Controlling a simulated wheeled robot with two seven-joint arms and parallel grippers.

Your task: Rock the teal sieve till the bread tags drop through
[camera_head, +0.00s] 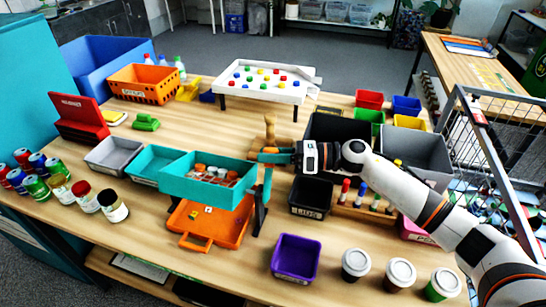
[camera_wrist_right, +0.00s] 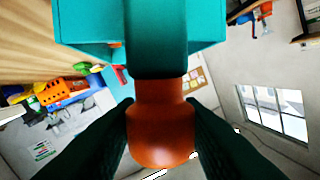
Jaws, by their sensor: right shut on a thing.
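The teal sieve (camera_head: 243,200) is a box raised above the table, with several white, orange and brown small pieces (camera_head: 212,173) inside. Its mesh floor is mostly hidden by them. An orange tray (camera_head: 228,232) sits beneath it, with a few small bits (camera_head: 194,214) on it. My right gripper (camera_head: 284,155) is at the sieve's far right side, shut on its handle. In the right wrist view, the dark fingers (camera_wrist_right: 160,135) close around the orange-brown grip (camera_wrist_right: 160,105), which joins a teal bar leading to the sieve (camera_wrist_right: 85,22). My left gripper is not in view.
A grey bin (camera_head: 112,153) and a teal bin (camera_head: 152,164) stand left of the sieve. A black bin (camera_head: 311,196) and a purple bin (camera_head: 295,258) are to the right. A dark support post (camera_head: 260,212) stands beside the sieve. Jars (camera_head: 112,206) line the left edge.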

